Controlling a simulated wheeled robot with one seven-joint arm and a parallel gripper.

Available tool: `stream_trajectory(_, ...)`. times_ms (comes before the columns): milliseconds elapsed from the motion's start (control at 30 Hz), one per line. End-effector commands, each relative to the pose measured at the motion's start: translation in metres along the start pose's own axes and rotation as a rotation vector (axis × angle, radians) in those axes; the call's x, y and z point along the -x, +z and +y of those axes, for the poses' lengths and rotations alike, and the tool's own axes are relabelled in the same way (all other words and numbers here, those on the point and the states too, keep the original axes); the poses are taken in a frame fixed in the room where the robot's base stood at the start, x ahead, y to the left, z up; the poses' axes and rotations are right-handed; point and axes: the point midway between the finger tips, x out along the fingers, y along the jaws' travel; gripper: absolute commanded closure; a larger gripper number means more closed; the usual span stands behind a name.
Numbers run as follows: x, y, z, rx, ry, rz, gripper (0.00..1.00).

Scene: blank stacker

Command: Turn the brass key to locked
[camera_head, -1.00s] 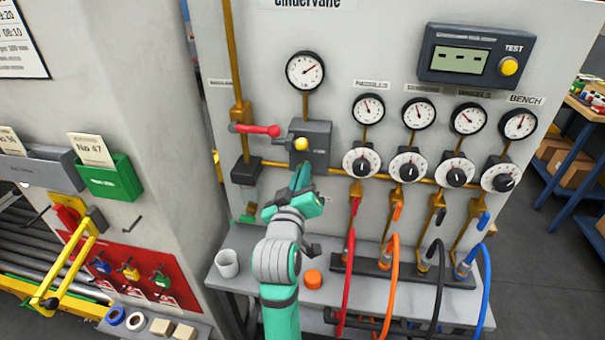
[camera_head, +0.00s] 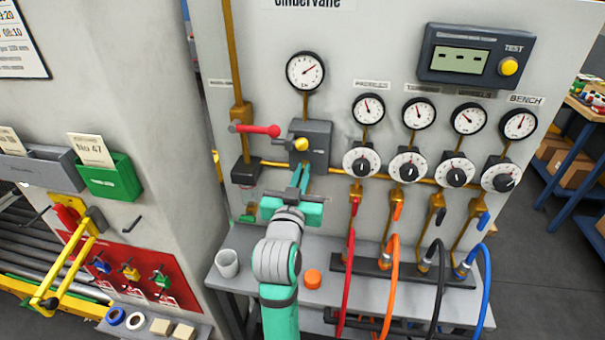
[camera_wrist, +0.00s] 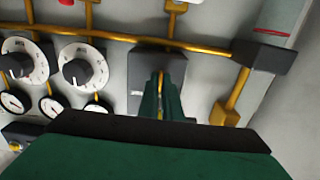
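The brass key (camera_head: 301,144) shows as a small yellow knob on the front of a grey box (camera_head: 320,143), below the large left gauge. My gripper (camera_head: 301,168) points up at the box from just below the key, with its fingers upright side by side and a narrow gap between them. In the wrist view my gripper (camera_wrist: 162,84) covers the lower part of the grey box (camera_wrist: 139,72). A brass-coloured strip shows between the fingers there; contact with it cannot be made out. The key's exact angle is too small to read.
A red-handled lever (camera_head: 258,130) sits close left of the box. Dials (camera_head: 361,162) and coloured hoses (camera_head: 349,265) stand to the right. A grey cup (camera_head: 227,263) and an orange cap (camera_head: 312,279) rest on the shelf (camera_head: 222,290) below.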

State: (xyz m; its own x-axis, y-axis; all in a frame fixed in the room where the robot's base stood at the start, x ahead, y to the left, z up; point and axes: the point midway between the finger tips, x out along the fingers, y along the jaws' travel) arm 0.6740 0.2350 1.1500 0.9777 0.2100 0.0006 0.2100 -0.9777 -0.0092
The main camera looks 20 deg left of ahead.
Motion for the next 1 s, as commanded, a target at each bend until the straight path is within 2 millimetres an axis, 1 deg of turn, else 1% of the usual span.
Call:
stream_trajectory(400,0.000,0.002,0.000,-0.007,0.001,-0.004,1.00)
stream_trajectory(433,0.000,0.002,0.000,-0.007,0.001,-0.004,0.91)
stream_trajectory(500,0.000,0.002,0.000,-0.007,0.000,-0.003,0.77)
stream_trajectory(833,0.002,0.001,0.000,-0.006,0.000,-0.001,0.77)
stream_trajectory(933,0.010,0.001,0.000,-0.006,-0.001,0.000,0.77)
stream_trajectory(1000,0.020,0.001,-0.001,-0.006,-0.001,-0.001,0.77)
